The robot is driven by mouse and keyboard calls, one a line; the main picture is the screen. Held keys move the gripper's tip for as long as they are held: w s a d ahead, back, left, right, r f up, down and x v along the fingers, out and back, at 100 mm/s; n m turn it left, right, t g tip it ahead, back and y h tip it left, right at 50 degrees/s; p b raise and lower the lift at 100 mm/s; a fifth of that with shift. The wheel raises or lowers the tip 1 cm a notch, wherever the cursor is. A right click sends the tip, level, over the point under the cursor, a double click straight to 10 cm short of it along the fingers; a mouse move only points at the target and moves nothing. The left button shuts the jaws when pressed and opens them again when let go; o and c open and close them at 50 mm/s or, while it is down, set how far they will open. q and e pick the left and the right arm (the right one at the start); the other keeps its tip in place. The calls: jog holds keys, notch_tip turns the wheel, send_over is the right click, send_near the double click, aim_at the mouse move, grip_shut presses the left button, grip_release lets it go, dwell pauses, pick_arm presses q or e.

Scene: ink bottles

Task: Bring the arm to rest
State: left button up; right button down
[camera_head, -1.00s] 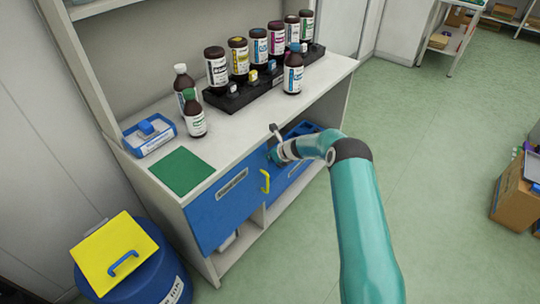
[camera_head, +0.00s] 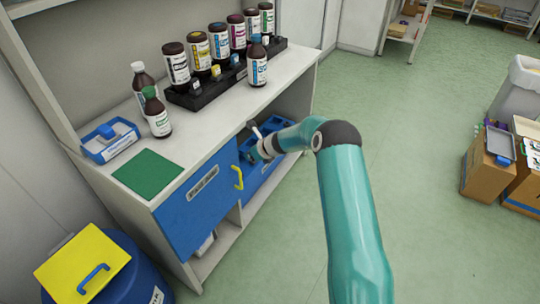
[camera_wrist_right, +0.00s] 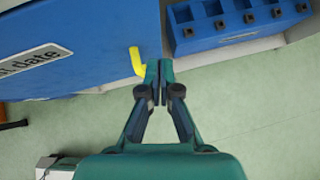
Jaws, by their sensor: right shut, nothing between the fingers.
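My right arm (camera_head: 345,200) is teal and reaches from the lower right toward the front of the workbench. In the head view its gripper is small and partly hidden near the blue crate in the bench opening. In the right wrist view the right gripper (camera_wrist_right: 166,72) is shut, its fingers together with nothing between them. Its tips show beside the yellow handle (camera_wrist_right: 137,62) of the blue door; I cannot tell whether they touch it. The handle also shows in the head view (camera_head: 238,177). My left gripper is not in view.
Dark bottles stand in a black rack (camera_head: 225,80) on the workbench (camera_head: 205,125). Loose bottles, a blue tray (camera_head: 110,140) and a green mat (camera_head: 146,174) are also there. A blue crate (camera_wrist_right: 235,30) sits beside the blue door (camera_head: 200,197).

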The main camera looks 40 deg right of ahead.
jog(key=d+v, duration=0.1)
jog(key=v, duration=0.8)
jog(key=shift+d+r, duration=0.15)
jog(key=shift+d, duration=0.15)
jog(key=w+a+f+g+y+p, duration=0.1)
jog(key=w+a+f+y+p, duration=0.15)
jog(key=a, duration=1.35)
jog(key=s+a+f+m+g+y, duration=0.1)
jog(key=s+a+f+m, duration=0.15)
jog(key=a, duration=0.25)
jog(key=s+a+f+m+g+y+p, duration=0.1)
jog(key=s+a+m, duration=0.2)
jog(key=a, duration=0.3)
jog(key=s+a+f+m+g+y, duration=0.1)
jog(key=s+a+f+m, duration=0.15)
jog(key=a, duration=0.25)
jog(key=s+a+f+m+g, duration=0.1)
jog(key=s+a+f+m, duration=0.1)
jog(key=s+a+m, duration=0.3)
jog(key=s+a+f+m+g, duration=0.1)
jog(key=s+a+m, duration=0.2)
jog(key=s+m, duration=0.35)
jog(key=s+d+f+m+g+h, duration=0.1)
jog(key=s+d+f+m+g, duration=0.1)
jog(key=s+m, duration=0.9)
jog(key=m+p, duration=0.1)
jog(key=m, duration=0.6)
jog(key=shift+s+f+m+h, duration=0.15)
jog(key=shift+f+m+h, duration=0.1)
jog(key=shift+m+h, duration=0.1)
